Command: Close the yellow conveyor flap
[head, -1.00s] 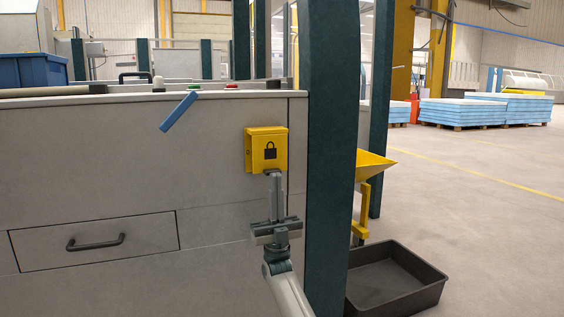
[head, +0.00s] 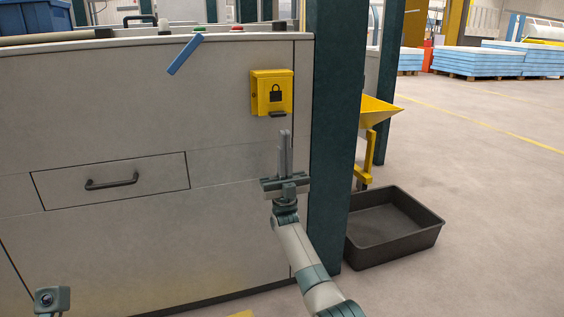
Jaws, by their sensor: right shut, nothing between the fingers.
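A yellow box-like cover (head: 272,92) with a dark padlock symbol and a dark lip along its bottom is on the grey machine front. It looks shut, but I cannot tell whether a small gap is left. A tilted yellow chute-like piece (head: 378,110) on a yellow post stands behind the dark green column. I cannot tell from the view which of the two is the conveyor flap. My right gripper (head: 285,134) points up just below the padlock cover, apart from it, with fingers together and empty. My left gripper is not seen.
The dark green column (head: 333,130) stands right of the cover. A black open tray (head: 425,238) lies on the floor beside it. A drawer with a dark handle (head: 111,184) and a blue bar (head: 184,54) are on the machine front. The floor at right is clear up to blue-white stacks (head: 478,63).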

